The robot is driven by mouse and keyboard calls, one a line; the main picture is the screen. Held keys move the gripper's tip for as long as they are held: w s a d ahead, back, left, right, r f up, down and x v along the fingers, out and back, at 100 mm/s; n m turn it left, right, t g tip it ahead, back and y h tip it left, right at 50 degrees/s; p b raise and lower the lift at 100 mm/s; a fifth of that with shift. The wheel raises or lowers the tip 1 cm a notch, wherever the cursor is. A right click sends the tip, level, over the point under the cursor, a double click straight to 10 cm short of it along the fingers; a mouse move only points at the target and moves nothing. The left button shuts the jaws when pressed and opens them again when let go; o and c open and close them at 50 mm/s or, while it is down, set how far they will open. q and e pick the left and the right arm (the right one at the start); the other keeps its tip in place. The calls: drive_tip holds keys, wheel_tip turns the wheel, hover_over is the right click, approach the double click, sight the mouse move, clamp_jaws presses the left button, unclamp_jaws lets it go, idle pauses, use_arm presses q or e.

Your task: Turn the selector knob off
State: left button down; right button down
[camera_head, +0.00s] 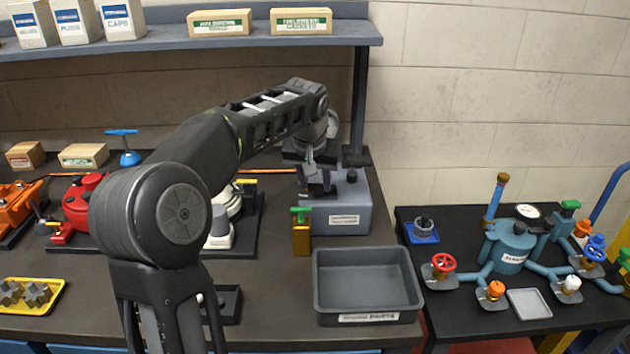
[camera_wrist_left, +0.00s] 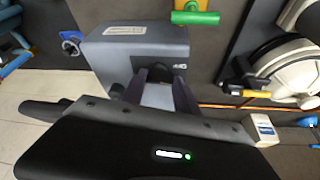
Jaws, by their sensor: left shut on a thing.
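A grey box (camera_head: 338,208) with a white label on its front stands at the back of the workbench; it also shows in the wrist view (camera_wrist_left: 130,45). My left arm reaches over the bench, and my left gripper (camera_head: 317,183) is at the box's top, left of a small black knob (camera_head: 351,175). In the wrist view the two fingers of this gripper (camera_wrist_left: 160,88) straddle a dark part on the box, which I take to be the selector knob. The fingers hide most of it, so its pointing direction cannot be read. My right gripper is not in view.
A yellow block with a green handle (camera_head: 301,235) stands just in front of the box. An empty grey parts tray (camera_head: 368,312) is nearer. White-and-grey equipment (camera_head: 226,215) stands to the left. A blue valve assembly (camera_head: 510,250) is on the right table. A shelf (camera_head: 200,40) hangs above.

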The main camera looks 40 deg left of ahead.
use_arm(q)
drive_tip(key=shift+d+n+y, duration=0.1)
drive_tip(key=shift+n+y, duration=0.4)
drive_tip(key=shift+n, duration=0.8)
drive_tip(key=c, duration=0.9)
unclamp_jaws()
drive_tip(key=v, duration=0.8)
drive_tip(key=shift+w, duration=0.2)
drive_tip(key=shift+g, duration=0.3)
